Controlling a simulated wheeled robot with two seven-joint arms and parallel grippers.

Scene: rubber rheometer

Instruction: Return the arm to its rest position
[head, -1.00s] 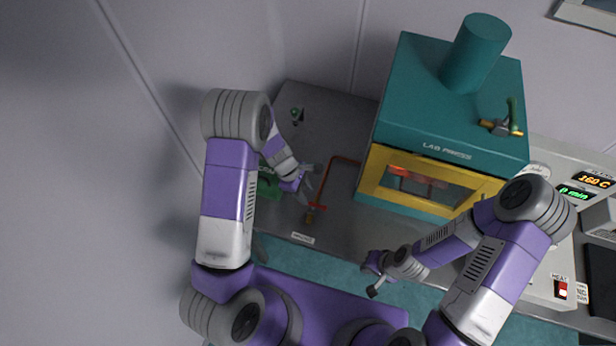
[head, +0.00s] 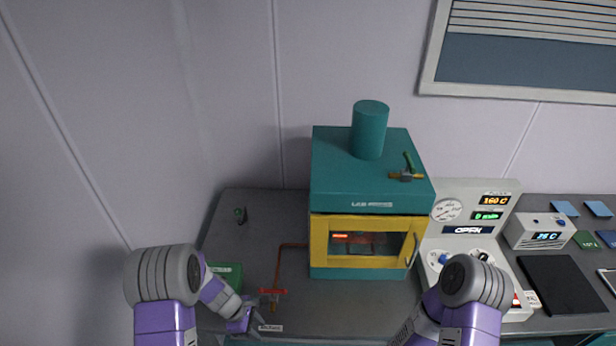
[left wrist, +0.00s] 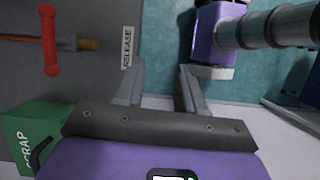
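My left arm comes in from the lower left of the head view, with its gripper (head: 246,325) low near the bench's front edge, beside the label below the red valve. In the left wrist view the left gripper (left wrist: 160,88) has its two fingers apart with nothing between them. My right arm (head: 462,300) is at the lower right of the head view, in front of the control panel. Its gripper is out of the head view, below the bottom edge. A purple and grey part of my right arm (left wrist: 215,40) appears to show in the left wrist view.
The teal lab press (head: 325,180) with a yellow-framed door (head: 318,245) stands on the grey bench (head: 230,215). The red valve handle (head: 272,292) and RELEASE label (left wrist: 127,46) are near the left gripper. A green SCRAP bin (left wrist: 30,130) is close by. The control panel (head: 480,215) is right.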

